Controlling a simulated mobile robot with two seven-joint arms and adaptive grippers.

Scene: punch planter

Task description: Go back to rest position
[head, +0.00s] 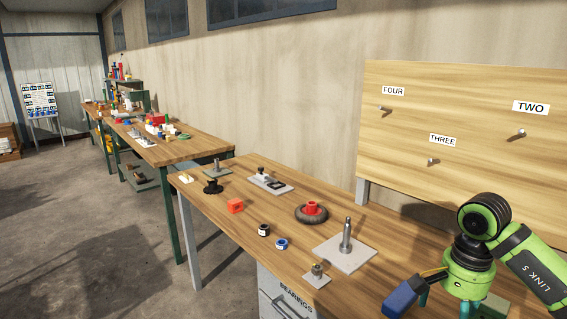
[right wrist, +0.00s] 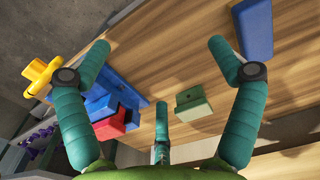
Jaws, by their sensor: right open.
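My right gripper (head: 440,296) is at the lower right of the head view, at the end of the green arm, low over the near end of the workbench (head: 215,205). In the right wrist view, its teal fingers (right wrist: 158,75) are spread wide. Nothing is between them. A small green block (right wrist: 193,103) lies on the wood below, apart from the fingers. My left gripper is not in view.
A board with labelled pegs (head: 460,120) stands behind. In the wrist view, blue (right wrist: 255,30) and red (right wrist: 110,125) blocks lie nearby.

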